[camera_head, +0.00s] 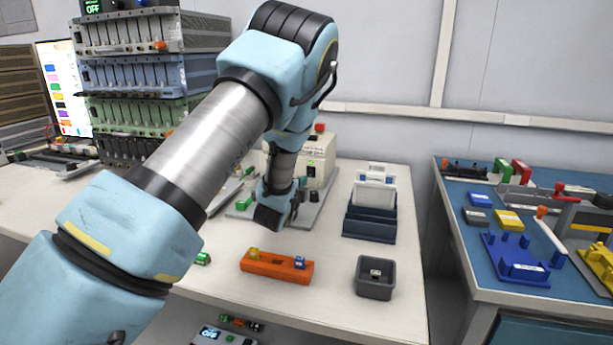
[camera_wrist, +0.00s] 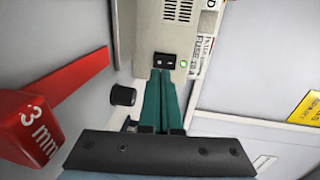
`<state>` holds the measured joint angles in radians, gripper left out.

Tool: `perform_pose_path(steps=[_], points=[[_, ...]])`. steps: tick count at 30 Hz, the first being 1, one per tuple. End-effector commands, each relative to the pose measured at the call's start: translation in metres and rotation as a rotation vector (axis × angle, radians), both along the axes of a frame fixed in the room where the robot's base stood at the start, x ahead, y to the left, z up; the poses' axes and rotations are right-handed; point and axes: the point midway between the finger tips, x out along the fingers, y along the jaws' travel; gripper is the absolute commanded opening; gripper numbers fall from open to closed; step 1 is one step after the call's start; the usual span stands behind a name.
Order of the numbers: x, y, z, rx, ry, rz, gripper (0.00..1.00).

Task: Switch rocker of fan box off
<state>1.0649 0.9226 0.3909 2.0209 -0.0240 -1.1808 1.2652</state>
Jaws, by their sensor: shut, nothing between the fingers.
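A cream box with vent slots and a fuse label (camera_wrist: 152,22) fills the top middle of the wrist view; it appears to be the fan box. Its black rocker (camera_wrist: 164,60) has a small green light beside it. My gripper (camera_wrist: 161,72) is shut and empty, its teal fingertips close below the rocker; I cannot tell whether they touch it. In the head view a cream box (camera_head: 316,158) with a red button on top stands partly behind my arm. My gripper's fingertips are hard to make out there. The rocker's position is too small to tell.
A red "3 mm" piece (camera_wrist: 30,125) and a black knob (camera_wrist: 122,95) lie left of my fingers. In the head view, an orange holder (camera_head: 277,268), a grey bin (camera_head: 374,288) and a blue rack (camera_head: 369,222) stand on the white bench. A rack of instruments (camera_head: 150,75) stands at left.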

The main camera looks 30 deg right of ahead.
Motion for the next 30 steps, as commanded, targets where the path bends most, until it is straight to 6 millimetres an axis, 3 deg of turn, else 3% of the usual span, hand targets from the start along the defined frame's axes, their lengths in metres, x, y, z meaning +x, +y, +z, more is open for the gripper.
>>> perform_pose_path(steps=[9, 30], points=[[0.031, -0.028, -0.005, -0.001, -0.001, 0.001, 0.00], [0.036, -0.034, -0.014, -0.025, -0.027, 0.000, 0.00]])
